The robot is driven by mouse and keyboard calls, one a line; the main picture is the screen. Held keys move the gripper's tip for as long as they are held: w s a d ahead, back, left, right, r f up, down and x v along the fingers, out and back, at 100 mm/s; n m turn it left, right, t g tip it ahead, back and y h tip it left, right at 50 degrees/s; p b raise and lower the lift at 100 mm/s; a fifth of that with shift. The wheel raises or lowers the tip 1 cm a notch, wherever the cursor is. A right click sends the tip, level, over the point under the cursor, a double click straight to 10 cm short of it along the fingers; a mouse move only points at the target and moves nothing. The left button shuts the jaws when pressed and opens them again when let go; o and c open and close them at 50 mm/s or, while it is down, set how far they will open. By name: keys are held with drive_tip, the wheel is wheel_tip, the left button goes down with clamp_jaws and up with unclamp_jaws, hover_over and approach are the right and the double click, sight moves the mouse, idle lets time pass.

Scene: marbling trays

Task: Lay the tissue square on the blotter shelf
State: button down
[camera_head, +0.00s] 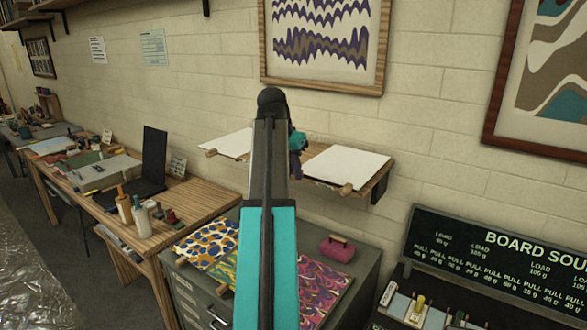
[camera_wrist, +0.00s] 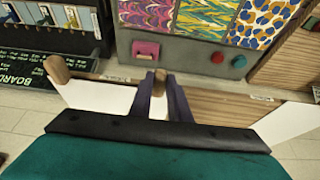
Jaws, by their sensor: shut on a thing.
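My gripper (camera_wrist: 160,85) is shut on a short wooden peg, with white sheet showing around the fingers; I take this to be the tissue square (camera_wrist: 205,110). It is at the wall-mounted blotter shelf (camera_head: 379,187); whether it touches the shelf cannot be told. In the head view my arm hides the middle of the shelf and the held peg, and my gripper (camera_head: 297,150) shows only in part. A white sheet (camera_head: 350,166) with a wooden peg lies on the right of the shelf. Another white sheet (camera_head: 236,143) with a peg lies on the left.
A grey cabinet (camera_head: 366,268) stands below, bearing marbled sheets (camera_head: 208,242) and a pink block (camera_head: 337,248). A wooden bench (camera_head: 200,200) with bottles and a dark board is to the left. A dark sign panel (camera_head: 500,255) stands at the right. Framed prints hang above.

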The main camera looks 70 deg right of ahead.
drive_tip(key=shift+f, duration=0.75)
drive_tip(key=c, duration=1.1)
unclamp_jaws()
drive_tip(key=shift+r, duration=0.1)
drive_tip(key=shift+r+p, duration=1.1)
drive_tip(key=shift+r, duration=2.3)
